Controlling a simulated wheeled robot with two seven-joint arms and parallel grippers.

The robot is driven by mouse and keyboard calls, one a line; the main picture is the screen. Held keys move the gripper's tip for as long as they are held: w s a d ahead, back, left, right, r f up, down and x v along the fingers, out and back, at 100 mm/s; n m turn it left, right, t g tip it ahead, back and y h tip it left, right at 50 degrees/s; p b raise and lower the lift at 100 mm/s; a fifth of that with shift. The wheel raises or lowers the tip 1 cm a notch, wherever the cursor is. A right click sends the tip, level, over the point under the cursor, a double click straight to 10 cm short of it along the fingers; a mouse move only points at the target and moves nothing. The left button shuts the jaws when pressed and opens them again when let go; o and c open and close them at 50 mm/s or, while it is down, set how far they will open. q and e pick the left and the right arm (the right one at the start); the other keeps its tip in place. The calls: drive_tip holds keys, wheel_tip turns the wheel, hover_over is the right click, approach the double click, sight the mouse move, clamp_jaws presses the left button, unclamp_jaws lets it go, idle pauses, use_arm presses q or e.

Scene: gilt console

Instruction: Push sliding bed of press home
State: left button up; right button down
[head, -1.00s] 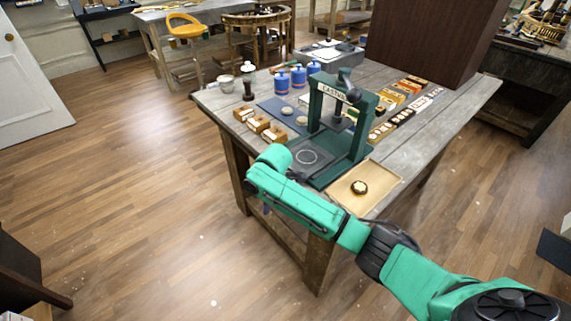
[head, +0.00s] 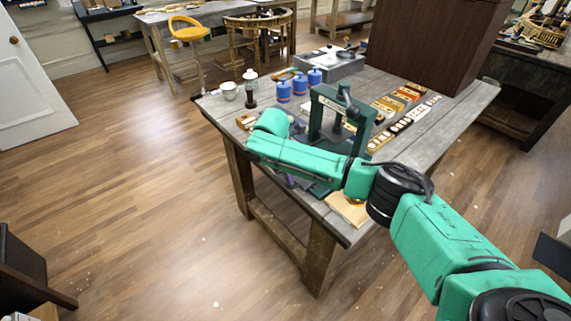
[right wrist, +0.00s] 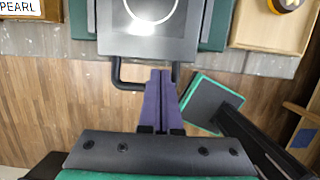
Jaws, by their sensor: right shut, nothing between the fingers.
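The green press (head: 362,122) stands on the wooden table. Its bed is hidden behind my right arm in the head view. The right wrist view shows the grey sliding bed (right wrist: 125,42) with a pale ring on it, between green press parts. A black U-shaped handle (right wrist: 117,78) sticks out from the bed's near edge. My right gripper (right wrist: 161,73) is shut and empty, its purple fingers pointing at the bed's near edge. The fingers cover part of the handle; I cannot tell whether they touch it. My left gripper is not in view.
A light wooden tray (right wrist: 297,38) holding a small round item lies right of the press. Blue bottles (head: 299,84), a cup (head: 229,91) and boxes of small parts stand on the table. A large dark brown block (head: 430,45) is behind.

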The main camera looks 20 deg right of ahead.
drive_tip(key=shift+d+f, duration=0.1)
drive_tip(key=shift+f, duration=0.5)
drive_tip(key=w+d, duration=0.1)
drive_tip(key=d, duration=0.1)
drive_tip(key=w+d+b, duration=0.1)
drive_tip(key=d, duration=0.2)
drive_tip(key=w+d+b, duration=0.1)
drive_tip(key=d, duration=0.1)
drive_tip(key=shift+w+d+f, duration=0.15)
drive_tip(key=shift+d, duration=0.25)
drive_tip(key=shift+w+d, duration=0.1)
drive_tip(key=shift+d, duration=0.3)
drive_tip(key=shift+a+r, duration=0.1)
drive_tip(key=shift+r, duration=0.1)
